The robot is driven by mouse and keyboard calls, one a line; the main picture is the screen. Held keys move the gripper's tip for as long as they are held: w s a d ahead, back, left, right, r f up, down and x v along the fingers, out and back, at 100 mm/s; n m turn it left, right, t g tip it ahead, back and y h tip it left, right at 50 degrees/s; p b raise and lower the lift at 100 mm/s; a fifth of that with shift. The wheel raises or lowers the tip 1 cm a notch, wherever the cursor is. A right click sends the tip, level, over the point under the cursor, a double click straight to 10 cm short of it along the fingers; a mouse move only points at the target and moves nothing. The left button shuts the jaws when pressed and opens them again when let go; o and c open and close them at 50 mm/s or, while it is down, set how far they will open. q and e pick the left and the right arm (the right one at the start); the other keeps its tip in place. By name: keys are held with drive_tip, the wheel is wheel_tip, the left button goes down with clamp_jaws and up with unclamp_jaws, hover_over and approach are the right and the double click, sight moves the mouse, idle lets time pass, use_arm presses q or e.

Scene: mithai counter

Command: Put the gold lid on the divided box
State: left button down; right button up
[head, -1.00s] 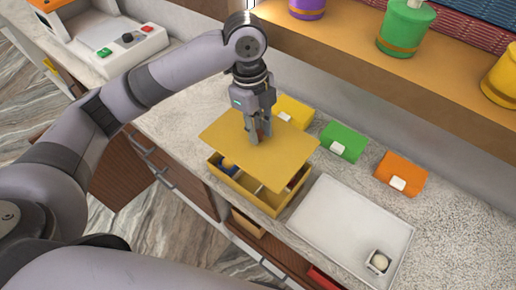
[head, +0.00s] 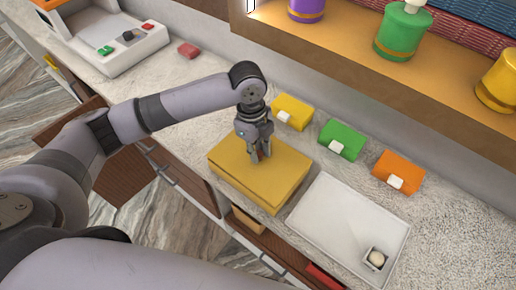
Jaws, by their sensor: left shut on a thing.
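The gold lid (head: 282,179) lies flat over the top of the divided box (head: 240,190), roughly lined up with its edges. The box's compartments are hidden under it. From this view I cannot tell whether the lid is fully seated all round. My left gripper (head: 260,157) points down at the middle of the lid and is shut on the lid's small reddish handle, which is mostly hidden between the fingers. My right gripper is not in view.
A white tray (head: 335,235) with a small cup holding a pale ball (head: 376,258) is right of the box. Yellow (head: 293,110), green (head: 341,140) and orange (head: 397,172) boxes line the back. A scale (head: 110,45) and a red block (head: 188,49) stand far left. A shelf overhangs behind.

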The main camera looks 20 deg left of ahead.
use_arm(q)
drive_tip(key=shift+f, duration=0.55)
drive_tip(key=c, duration=1.4)
unclamp_jaws()
drive_tip(key=shift+c, duration=0.2)
wheel_tip(320, 180, up, 13)
drive_tip(key=a+b, duration=0.1)
drive_tip(key=b, duration=0.2)
drive_tip(key=shift+w+a, duration=0.15)
drive_tip(key=shift+w, duration=0.15)
drive_tip(key=shift+s, duration=0.1)
